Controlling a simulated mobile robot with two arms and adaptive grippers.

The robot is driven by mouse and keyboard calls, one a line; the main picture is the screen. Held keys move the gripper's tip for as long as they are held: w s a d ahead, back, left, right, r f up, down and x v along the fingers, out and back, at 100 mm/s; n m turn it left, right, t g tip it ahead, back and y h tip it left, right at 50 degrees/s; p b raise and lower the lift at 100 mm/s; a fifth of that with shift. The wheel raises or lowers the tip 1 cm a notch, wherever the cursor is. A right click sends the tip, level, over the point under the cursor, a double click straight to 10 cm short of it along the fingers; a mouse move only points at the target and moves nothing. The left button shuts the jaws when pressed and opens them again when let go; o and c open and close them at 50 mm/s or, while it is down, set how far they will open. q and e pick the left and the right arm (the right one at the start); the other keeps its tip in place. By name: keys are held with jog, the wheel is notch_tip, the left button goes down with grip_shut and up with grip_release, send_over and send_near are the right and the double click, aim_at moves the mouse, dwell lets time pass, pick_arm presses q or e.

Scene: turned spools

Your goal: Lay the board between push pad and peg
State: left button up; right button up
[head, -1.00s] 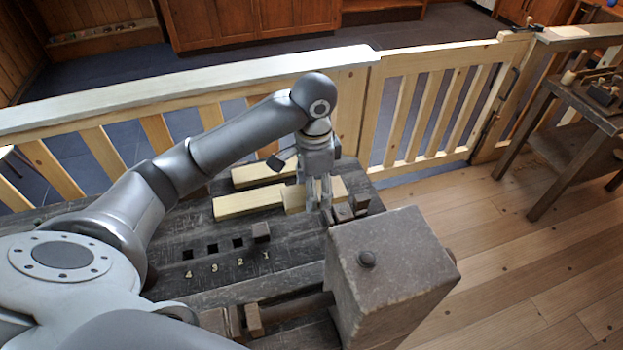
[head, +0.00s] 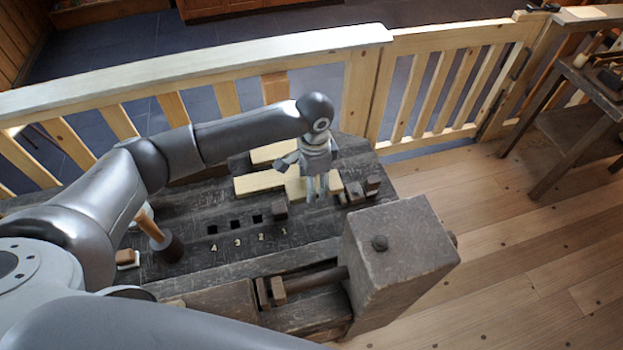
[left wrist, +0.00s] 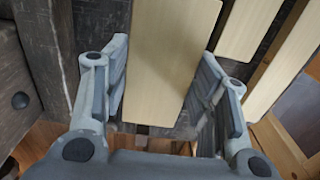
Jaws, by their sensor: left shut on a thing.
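A short pale board (head: 295,190) is at the far right part of the dark bench, beside a longer pale board. My left gripper (head: 318,190) points down over it with a finger on each side and is shut on it; the board (left wrist: 165,60) also shows between the fingers in the left wrist view. I cannot tell whether it rests on the bench. A dark square peg (head: 280,209) stands up at the hole marked 1. Small dark blocks, one apparently the push pad (head: 355,192), sit just right of the gripper. My right gripper is out of view.
Two other pale boards, a nearer one (head: 258,183) and a farther one (head: 272,152), lie left of the gripper. A large vise block (head: 405,255) stands at the right front. A tan-handled tool (head: 168,247) stands at left. A fence (head: 200,75) runs behind.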

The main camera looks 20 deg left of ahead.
pick_arm(q)
jog(key=b, duration=0.5)
send_over(313, 206)
jog(key=shift+f, duration=3.85)
jog(key=shift+p, duration=0.55)
jog(key=o, duration=1.1)
jog(key=shift+o, duration=0.4)
jog(key=o, duration=0.3)
jog(key=shift+o, duration=0.2)
